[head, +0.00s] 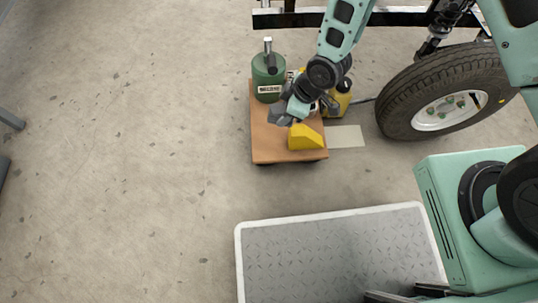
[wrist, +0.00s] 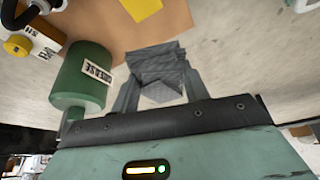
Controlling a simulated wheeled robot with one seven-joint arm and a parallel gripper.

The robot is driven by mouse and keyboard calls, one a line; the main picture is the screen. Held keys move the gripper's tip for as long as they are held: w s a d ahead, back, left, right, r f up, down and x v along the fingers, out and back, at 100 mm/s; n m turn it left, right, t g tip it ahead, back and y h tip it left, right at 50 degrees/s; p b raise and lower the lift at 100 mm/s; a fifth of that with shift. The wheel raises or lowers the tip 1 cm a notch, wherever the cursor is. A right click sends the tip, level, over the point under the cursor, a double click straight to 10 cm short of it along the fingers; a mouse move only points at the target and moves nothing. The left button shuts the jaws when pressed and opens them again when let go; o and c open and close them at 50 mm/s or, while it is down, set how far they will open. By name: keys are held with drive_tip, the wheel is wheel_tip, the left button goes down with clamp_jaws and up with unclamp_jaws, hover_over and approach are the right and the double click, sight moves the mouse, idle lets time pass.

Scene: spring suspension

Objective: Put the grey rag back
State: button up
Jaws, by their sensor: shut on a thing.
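My gripper (head: 290,111) is above the brown board in the head view. It is shut on the grey rag (wrist: 158,68), which shows as a folded, ribbed grey cloth between the two fingers in the wrist view. In the head view the rag (head: 279,117) is a small grey patch at the gripper's end, partly hidden by it. The rag seems to be held above the board (head: 268,150); the exact gap cannot be told.
A green grease canister (head: 268,78) stands on the board, left of my gripper. A yellow wedge (head: 305,138) sits at the board's near right, and a yellow container (head: 340,98) is behind my gripper. A wheel (head: 440,92) stands right. Floor at left is clear; a grey platform (head: 330,250) lies nearer.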

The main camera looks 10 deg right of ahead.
sight(267, 146)
drive_tip(key=a+f+n+b, duration=0.1)
drive_tip(key=f+b, duration=0.3)
drive_tip(key=f, duration=0.1)
drive_tip(key=a+f+n+b, duration=0.1)
drive_tip(key=f+b, duration=0.4)
drive_tip(key=f, duration=0.1)
drive_tip(key=a+f+n+g+b, duration=0.1)
drive_tip(key=f+b, duration=0.3)
drive_tip(key=f, duration=0.1)
drive_tip(key=shift+s+a+f+b, duration=0.2)
drive_tip(key=shift+a+f+b, duration=0.05)
drive_tip(key=shift+a+b, duration=0.15)
drive_tip(key=shift+r, duration=0.15)
drive_tip(key=o, duration=1)
drive_tip(key=shift+c, duration=0.2)
